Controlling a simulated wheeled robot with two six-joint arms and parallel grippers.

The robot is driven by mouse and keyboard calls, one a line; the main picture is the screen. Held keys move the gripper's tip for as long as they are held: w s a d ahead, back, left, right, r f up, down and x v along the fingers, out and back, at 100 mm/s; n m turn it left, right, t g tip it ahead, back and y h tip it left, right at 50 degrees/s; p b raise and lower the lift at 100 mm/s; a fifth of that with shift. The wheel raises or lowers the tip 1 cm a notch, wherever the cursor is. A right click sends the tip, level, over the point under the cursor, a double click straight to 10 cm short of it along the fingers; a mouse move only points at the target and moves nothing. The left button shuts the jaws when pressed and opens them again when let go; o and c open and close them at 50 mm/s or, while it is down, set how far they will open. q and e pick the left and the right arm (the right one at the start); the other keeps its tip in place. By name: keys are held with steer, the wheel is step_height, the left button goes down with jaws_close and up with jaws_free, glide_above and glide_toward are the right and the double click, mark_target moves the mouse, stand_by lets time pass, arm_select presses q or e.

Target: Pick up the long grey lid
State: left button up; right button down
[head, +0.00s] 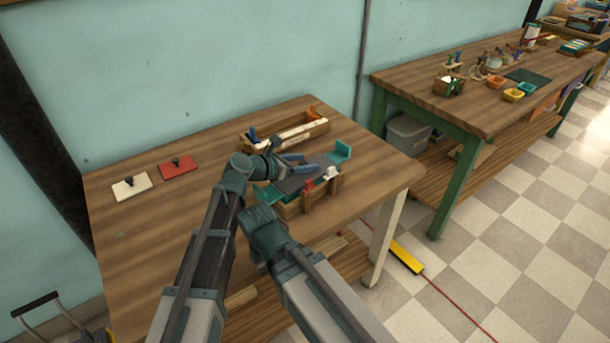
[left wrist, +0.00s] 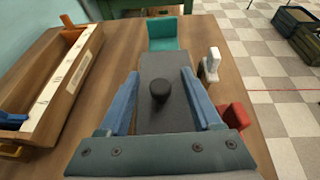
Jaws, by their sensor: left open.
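The long grey lid (left wrist: 157,66) lies on a wooden box (head: 298,208) near the table's right side, with a dark round knob (left wrist: 160,91) standing on top. It also shows in the head view as a dark grey slab (head: 296,181). My left gripper (left wrist: 160,85) is open, its two blue fingers spread on either side of the knob with a gap on both sides. Whether the fingers reach down to the lid's surface I cannot tell. In the head view the same gripper (head: 293,162) is over the lid.
A teal holder (head: 341,151) stands beyond the lid's far end. A red piece (head: 307,185) and a white piece (head: 332,172) stand along its side. Another open wooden box (left wrist: 55,75) is left. Red (head: 178,168) and white (head: 131,186) knobbed plates lie far left.

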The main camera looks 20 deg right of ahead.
mark_target(303, 162)
arm_select(q)
jaws_close()
stand_by(0.3)
steer(key=shift+r, duration=0.15)
step_height(303, 162, up, 10)
steer(key=p, duration=1)
